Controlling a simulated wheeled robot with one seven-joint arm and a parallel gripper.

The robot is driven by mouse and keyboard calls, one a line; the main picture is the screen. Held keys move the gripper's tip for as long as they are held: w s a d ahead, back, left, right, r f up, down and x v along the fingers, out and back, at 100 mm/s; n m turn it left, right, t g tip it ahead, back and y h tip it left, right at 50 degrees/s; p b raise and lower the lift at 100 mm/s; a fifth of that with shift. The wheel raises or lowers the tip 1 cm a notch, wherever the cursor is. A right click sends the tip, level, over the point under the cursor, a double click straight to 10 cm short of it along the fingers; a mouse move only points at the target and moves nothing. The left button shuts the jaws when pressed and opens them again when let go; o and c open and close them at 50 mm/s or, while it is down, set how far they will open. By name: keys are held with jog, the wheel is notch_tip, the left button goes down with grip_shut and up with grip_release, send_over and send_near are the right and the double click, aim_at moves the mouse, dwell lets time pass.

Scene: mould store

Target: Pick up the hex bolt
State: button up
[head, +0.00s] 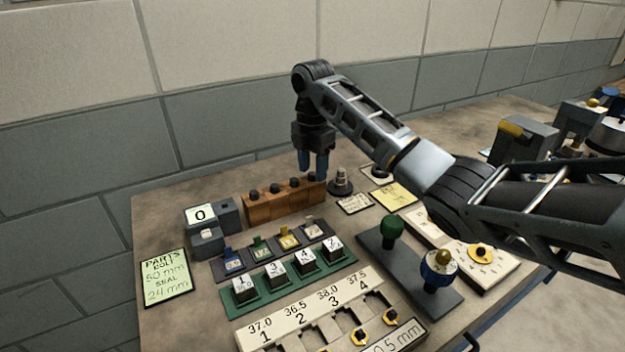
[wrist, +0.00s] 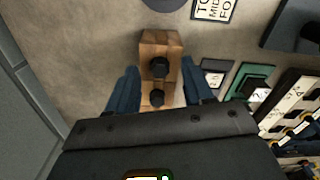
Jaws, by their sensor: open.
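A wooden block (head: 262,211) stands near the wall with several dark bolt heads in a row along its top. In the wrist view the block (wrist: 160,42) shows two dark heads, a hex-shaped one (wrist: 160,67) and a nearer one (wrist: 157,98). I cannot tell which one the task means. My gripper (head: 314,165) points down above the right end of the block. Its blue fingers are apart, one on each side of the block in the wrist view (wrist: 159,85), with nothing held. The lower part of the bolts is hidden in the wood.
A dark round base with a grey stepped piece (head: 341,182) stands just right of the block. In front are coloured tags, a green rack (head: 290,284) of numbered cubes and a numbered board (head: 310,310). A parts card (head: 165,277) reads bolt 50 mm, seal 24 mm.

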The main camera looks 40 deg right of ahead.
grip_shut()
dwell(0.3)
notch_tip(320, 180, up, 10)
jog(key=p, duration=0.2)
notch_tip(320, 180, up, 8)
jog(key=p, duration=0.2)
send_over(313, 173)
jog(key=shift+f, duration=0.2)
dwell(1.0)
jog(key=shift+w+a, duration=0.1)
